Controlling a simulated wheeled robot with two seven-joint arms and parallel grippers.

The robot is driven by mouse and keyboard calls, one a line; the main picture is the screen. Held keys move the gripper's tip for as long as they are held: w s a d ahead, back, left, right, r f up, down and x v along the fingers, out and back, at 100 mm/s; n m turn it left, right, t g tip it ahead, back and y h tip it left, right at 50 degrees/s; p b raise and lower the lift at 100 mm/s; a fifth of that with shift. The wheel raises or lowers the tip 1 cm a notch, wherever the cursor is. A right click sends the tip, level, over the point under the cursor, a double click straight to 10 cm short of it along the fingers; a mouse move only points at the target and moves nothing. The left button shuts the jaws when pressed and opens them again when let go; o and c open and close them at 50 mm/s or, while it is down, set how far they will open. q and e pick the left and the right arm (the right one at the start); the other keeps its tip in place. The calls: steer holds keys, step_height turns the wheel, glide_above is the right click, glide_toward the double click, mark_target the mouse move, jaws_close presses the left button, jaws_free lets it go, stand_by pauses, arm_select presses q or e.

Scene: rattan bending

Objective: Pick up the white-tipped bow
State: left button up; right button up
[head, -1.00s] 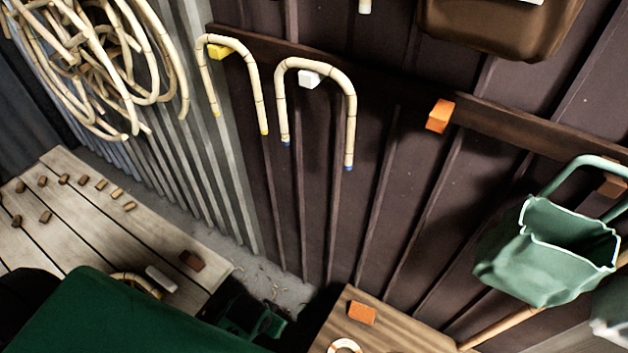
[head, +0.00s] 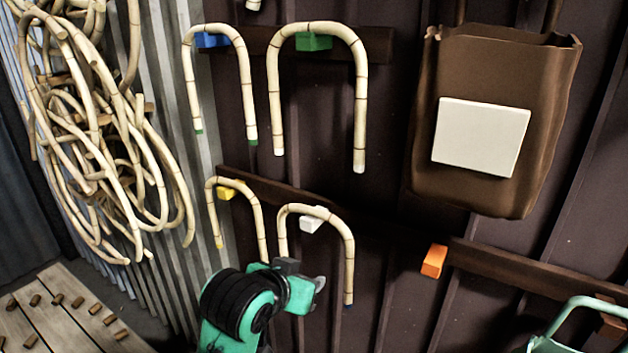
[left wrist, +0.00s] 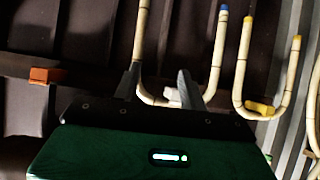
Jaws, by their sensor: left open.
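The white-tipped bow (head: 361,110) is a cane arch with pale tips. It hangs upright over a green peg (head: 314,42) in the upper row of the head view. My left gripper (head: 319,284) is open, well below it, in front of the blue-tipped bow (head: 347,250) on the white peg (head: 312,220). In the left wrist view, upside down, the open fingers (left wrist: 157,88) frame the white peg (left wrist: 172,96) and the bend of the blue-tipped bow (left wrist: 216,55). The white-tipped bow does not show there. My right gripper is not in view.
A green-tipped bow (head: 249,100) hangs from a blue peg at upper left, a yellow-tipped bow (head: 261,230) below it. An orange peg (head: 434,261) is empty. A brown bag (head: 480,60) hangs right; a rattan bundle (head: 90,120) hangs left.

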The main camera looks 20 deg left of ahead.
arm_select(q)
step_height(320, 180, up, 16)
steer(key=w+d+t, duration=0.2)
steer(key=t, duration=0.2)
steer(key=t+h, duration=0.2)
glide_toward(358, 109)
steer(key=d+v, duration=0.1)
steer(key=v, duration=0.2)
steer(key=shift+m, duration=0.3)
steer(key=p+x, duration=0.1)
steer(key=x, duration=0.1)
steer(key=p+x, duration=0.2)
steer(key=x, duration=0.1)
steer(key=p+x, duration=0.1)
steer(key=x, duration=0.1)
steer(key=shift+w+a+r+p, duration=0.3)
steer(key=shift+w+a+p, duration=0.1)
steer(key=shift+w, duration=0.1)
steer(key=shift+w+d, duration=0.1)
steer(key=shift+w, duration=0.2)
steer(key=p+x, duration=0.1)
steer(key=x, duration=0.1)
steer(key=p+x, duration=0.2)
steer(key=shift+w+f+p, duration=0.2)
steer(key=shift+w+p, duration=0.1)
steer(key=shift+w, duration=0.05)
steer(key=shift+w+d+f, duration=0.1)
steer(key=shift+w, duration=0.2)
steer(key=shift+c, duration=0.3)
